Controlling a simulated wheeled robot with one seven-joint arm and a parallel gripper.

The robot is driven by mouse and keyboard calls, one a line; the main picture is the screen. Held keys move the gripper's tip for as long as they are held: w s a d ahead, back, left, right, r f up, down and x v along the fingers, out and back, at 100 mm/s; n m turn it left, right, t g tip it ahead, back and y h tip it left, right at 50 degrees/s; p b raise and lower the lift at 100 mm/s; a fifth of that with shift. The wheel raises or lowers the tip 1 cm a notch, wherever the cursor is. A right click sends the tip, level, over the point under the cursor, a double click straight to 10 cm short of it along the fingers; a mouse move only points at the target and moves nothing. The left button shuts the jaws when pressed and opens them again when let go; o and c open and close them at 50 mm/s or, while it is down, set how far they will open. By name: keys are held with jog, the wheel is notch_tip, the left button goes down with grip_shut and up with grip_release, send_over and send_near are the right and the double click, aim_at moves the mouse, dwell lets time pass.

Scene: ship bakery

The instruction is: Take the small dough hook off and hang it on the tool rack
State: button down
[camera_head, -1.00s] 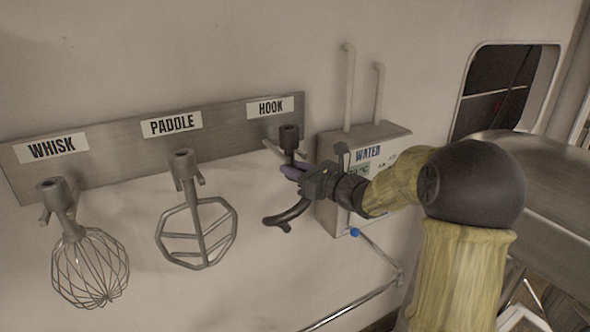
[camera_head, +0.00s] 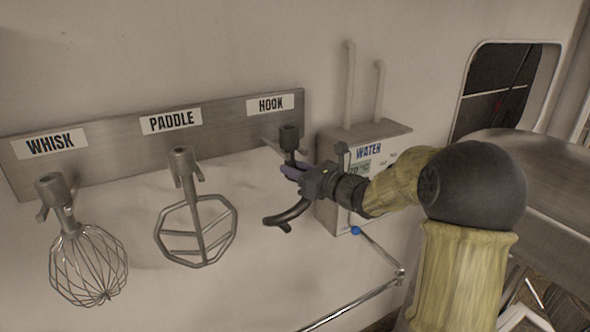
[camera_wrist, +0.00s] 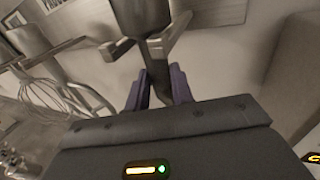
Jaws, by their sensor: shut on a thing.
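The dough hook (camera_head: 289,137) is a dark metal tool with a cylindrical hub on top and a curved end below. It stands upright in front of the tool rack (camera_head: 225,148), under the HOOK label. My gripper (camera_head: 292,172) is shut on its shank, just below the hub. In the wrist view the hook's hub and shank (camera_wrist: 140,18) rise between my purple fingers (camera_wrist: 158,88). A rack peg shows close beside the hub; I cannot tell whether the hook rests on it.
The whisk (camera_head: 88,265) and the paddle (camera_head: 197,231) hang on the rack to the left, under their labels. A water dispenser box (camera_head: 365,145) with pipes is on the wall close behind my gripper. A thin metal pipe (camera_head: 372,300) runs below it.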

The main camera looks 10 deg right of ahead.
dwell(0.3)
jog(key=c, duration=1.1)
grip_release()
jog(key=shift+s, duration=0.1)
jog(key=shift+f, duration=0.2)
jog(key=b+v, duration=0.6)
jog(key=v, duration=1.1)
jog(key=shift+s+d+r, duration=0.1)
